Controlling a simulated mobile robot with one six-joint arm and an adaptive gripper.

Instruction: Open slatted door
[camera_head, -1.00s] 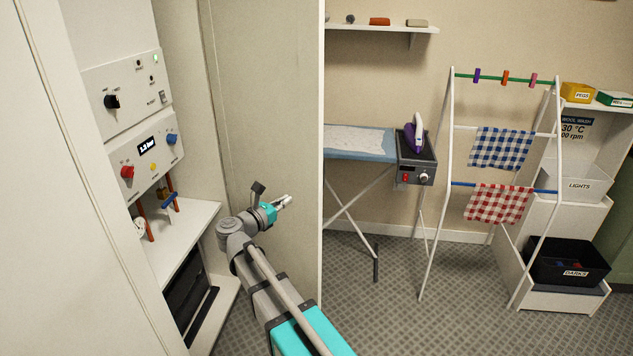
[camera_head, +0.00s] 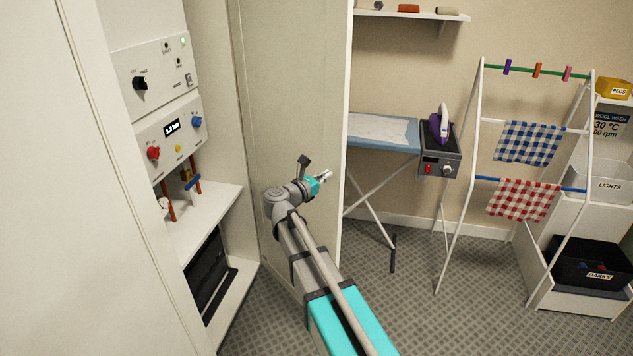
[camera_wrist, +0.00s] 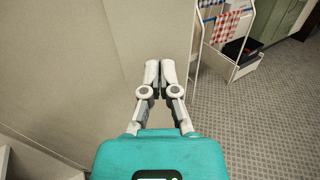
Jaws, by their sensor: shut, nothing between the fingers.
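A tall beige door panel (camera_head: 292,90) stands open beside the cabinet, its white free edge upright. The face turned to me is plain; no slats show on it. In the wrist view the panel (camera_wrist: 95,30) fills the upper left, its edge just right of the fingers. My gripper (camera_head: 328,175) is shut and empty, in front of this inner face and close to the free edge. It also shows in the wrist view (camera_wrist: 161,66) with its fingertips together. I cannot tell whether it touches the panel.
The open cabinet holds a control panel (camera_head: 170,125) with knobs and a shelf (camera_head: 205,225). Past the door edge stand an ironing board (camera_head: 385,133) with an iron (camera_head: 440,125), a drying rack (camera_head: 462,180) and a black bin (camera_head: 585,265). Patterned floor (camera_head: 420,310) is clear in front.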

